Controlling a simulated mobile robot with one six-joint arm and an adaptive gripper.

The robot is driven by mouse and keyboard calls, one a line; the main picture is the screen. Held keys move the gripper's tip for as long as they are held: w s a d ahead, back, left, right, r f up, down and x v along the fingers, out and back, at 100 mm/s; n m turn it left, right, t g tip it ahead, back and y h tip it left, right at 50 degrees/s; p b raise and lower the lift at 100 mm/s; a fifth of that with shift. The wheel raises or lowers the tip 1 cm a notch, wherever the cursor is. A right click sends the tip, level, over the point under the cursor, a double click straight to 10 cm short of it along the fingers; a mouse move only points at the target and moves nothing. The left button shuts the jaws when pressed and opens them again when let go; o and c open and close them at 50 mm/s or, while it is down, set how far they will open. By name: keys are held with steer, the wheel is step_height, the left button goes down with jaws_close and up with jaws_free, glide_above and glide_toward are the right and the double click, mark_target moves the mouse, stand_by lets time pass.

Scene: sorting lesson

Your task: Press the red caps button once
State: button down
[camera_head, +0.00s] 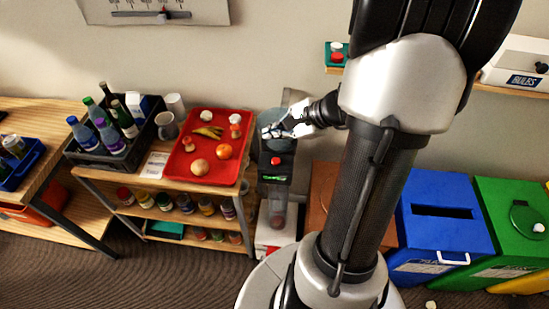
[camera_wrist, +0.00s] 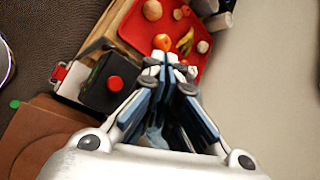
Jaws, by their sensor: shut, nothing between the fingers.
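A red button (camera_head: 276,161) sits on the top of a black box-shaped unit (camera_head: 273,172) with a clear column below it, right of the red tray. In the wrist view the red button (camera_wrist: 115,83) stands out on the dark unit (camera_wrist: 98,97), left of my fingers. My gripper (camera_head: 267,132) is shut and empty, just beyond and above the button in the head view. In the wrist view my gripper (camera_wrist: 168,62) has its fingertips together, apart from the button. I cannot read any caps label.
A red tray (camera_head: 178,176) holds fruit and other items. A black crate (camera_head: 86,155) of bottles stands left of it. Blue (camera_head: 424,187) and green (camera_head: 488,189) bins stand right. A small green box (camera_head: 328,59) with red and white round parts sits on the wall shelf.

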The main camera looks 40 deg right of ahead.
mark_target(275, 163)
steer(key=shift+f, duration=0.1)
step_height(275, 163, down, 9)
steer(key=b, duration=0.7)
steer(key=shift+r, duration=0.2)
steer(key=shift+f, duration=0.15)
stand_by(0.9)
steer(key=shift+f+b, duration=0.3)
steer(key=shift+b, duration=0.35)
steer(key=shift+f+b, duration=0.45)
stand_by(0.4)
steer(key=shift+r, duration=0.15)
steer(key=shift+r+p, duration=0.65)
steer(key=shift+r, duration=0.15)
